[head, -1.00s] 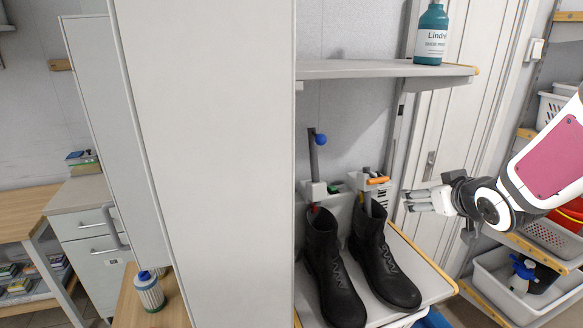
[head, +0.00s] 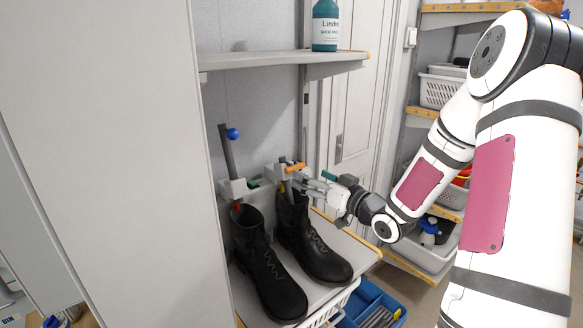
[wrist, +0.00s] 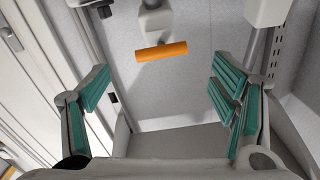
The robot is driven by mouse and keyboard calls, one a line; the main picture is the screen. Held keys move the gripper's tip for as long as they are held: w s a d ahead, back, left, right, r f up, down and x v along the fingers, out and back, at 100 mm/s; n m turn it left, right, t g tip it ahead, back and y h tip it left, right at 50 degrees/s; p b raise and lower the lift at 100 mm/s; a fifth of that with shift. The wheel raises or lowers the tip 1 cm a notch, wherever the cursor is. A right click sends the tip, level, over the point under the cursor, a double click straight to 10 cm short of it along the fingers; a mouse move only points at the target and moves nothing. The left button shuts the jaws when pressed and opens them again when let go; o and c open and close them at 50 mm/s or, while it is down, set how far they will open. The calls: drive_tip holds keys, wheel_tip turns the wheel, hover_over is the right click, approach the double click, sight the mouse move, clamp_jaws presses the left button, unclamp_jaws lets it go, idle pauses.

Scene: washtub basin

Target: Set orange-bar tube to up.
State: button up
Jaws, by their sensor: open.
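The orange bar (head: 295,167) sits low by its pale mount, just above the right black boot (head: 315,250). In the wrist view the orange bar (wrist: 162,51) lies crosswise, slightly tilted, at the end of a pale stem. My gripper (head: 312,187) is close to the right of the bar and the boot top. In the wrist view my gripper (wrist: 162,88) is open, its teal pads well apart on either side with nothing between them. The bar is ahead of the pads, apparently untouched. The tube's lower part is hidden by the boot.
A taller dark tube with a blue ball (head: 232,134) stands upright to the left, above the left boot (head: 265,270). A shelf (head: 285,62) with a teal bottle (head: 325,25) hangs above. A large pale panel (head: 110,150) closes the left side.

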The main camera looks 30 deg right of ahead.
sight(298, 168)
drive_tip(key=w, duration=0.2)
drive_tip(key=w+a, duration=0.1)
drive_tip(key=w, duration=0.5)
drive_tip(key=shift+w+a, duration=0.25)
drive_tip(key=shift+a, duration=0.1)
drive_tip(key=shift+c, duration=0.5)
drive_tip(key=c, duration=1.4)
drive_tip(key=shift+r, duration=0.45)
drive_tip(key=shift+c, duration=0.3)
drive_tip(key=w+r+p, duration=0.3)
drive_tip(key=r+p, duration=0.1)
drive_tip(key=r, duration=0.7)
drive_tip(key=shift+w+a+r+p, duration=0.2)
drive_tip(key=shift+w+r+p, duration=0.1)
drive_tip(key=shift+r+p, duration=0.1)
drive_tip(key=o, duration=1.6)
drive_tip(key=shift+c, duration=0.2)
